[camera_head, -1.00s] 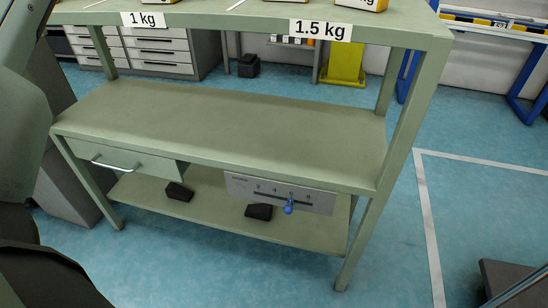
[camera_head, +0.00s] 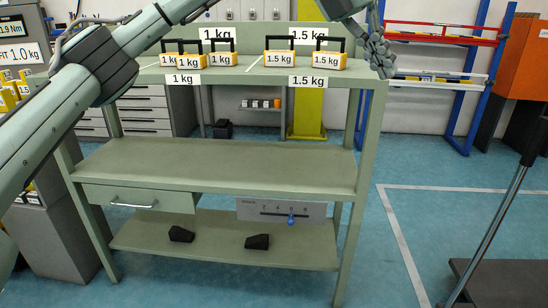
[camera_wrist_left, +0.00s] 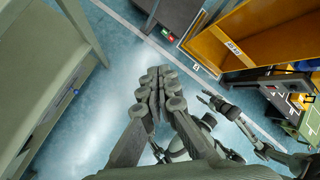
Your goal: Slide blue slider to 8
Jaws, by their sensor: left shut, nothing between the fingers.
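The blue slider (camera_head: 291,219) is a small blue knob on a grey panel (camera_head: 247,210) under the right half of the workbench's middle shelf. It sits in a dark horizontal slot, near the third of the small number labels, left of the last one. My left gripper (camera_head: 382,62) is at the bench's upper right corner, well above and to the right of the slider, not touching it. In the left wrist view its fingers (camera_wrist_left: 157,80) are shut and empty. Dark jointed parts at right there may be my right gripper; its jaws are unclear.
The green bench (camera_head: 220,165) has a drawer (camera_head: 140,198) left of the panel and black wedges on the lower shelf. Labelled weights stand on the top shelf. A dark cart (camera_head: 500,280) is at lower right.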

